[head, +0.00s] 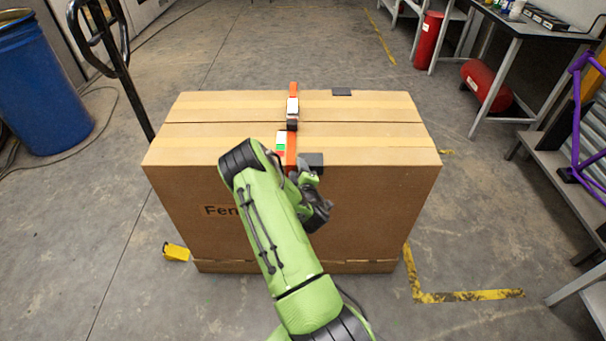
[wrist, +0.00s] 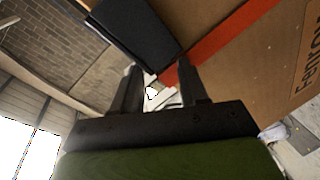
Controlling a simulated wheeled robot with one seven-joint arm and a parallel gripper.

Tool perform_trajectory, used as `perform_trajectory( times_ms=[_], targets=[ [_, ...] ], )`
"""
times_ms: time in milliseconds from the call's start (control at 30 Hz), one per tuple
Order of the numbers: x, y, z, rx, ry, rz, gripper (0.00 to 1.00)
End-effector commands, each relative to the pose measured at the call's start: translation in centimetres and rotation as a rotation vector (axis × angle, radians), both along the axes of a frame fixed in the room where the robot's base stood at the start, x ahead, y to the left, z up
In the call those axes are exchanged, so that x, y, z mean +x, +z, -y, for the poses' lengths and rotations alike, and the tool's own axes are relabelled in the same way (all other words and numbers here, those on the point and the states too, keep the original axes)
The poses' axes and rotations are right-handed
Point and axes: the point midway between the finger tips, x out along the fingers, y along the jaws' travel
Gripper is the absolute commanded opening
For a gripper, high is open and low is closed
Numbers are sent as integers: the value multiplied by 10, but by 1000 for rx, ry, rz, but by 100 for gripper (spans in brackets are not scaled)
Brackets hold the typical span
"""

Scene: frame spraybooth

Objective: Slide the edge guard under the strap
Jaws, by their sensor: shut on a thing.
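The orange strap (head: 292,152) runs over the top of a large cardboard box (head: 230,205) from the far edge to the front edge. It also shows in the wrist view (wrist: 232,34). A dark edge guard (head: 313,159) is at the front top edge, just right of the strap. In the wrist view the guard (wrist: 135,32) is a dark slab at my fingertips, close beside the strap; whether they touch is unclear. My gripper (wrist: 158,72) is shut on the guard. In the head view my arm partly hides the gripper and the strap's lower part.
A buckle (head: 292,108) sits on the strap. A pallet jack handle (head: 105,50) and blue barrel (head: 42,85) stand left. Benches stand right; floor around the box is mostly clear.

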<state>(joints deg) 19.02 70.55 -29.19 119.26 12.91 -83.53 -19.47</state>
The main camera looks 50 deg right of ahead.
Motion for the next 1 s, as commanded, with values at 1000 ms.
perform_trajectory(
  times_ms=[1000],
  targets=[
    [32,-10,-32,20,2,-7,25]
  ],
)
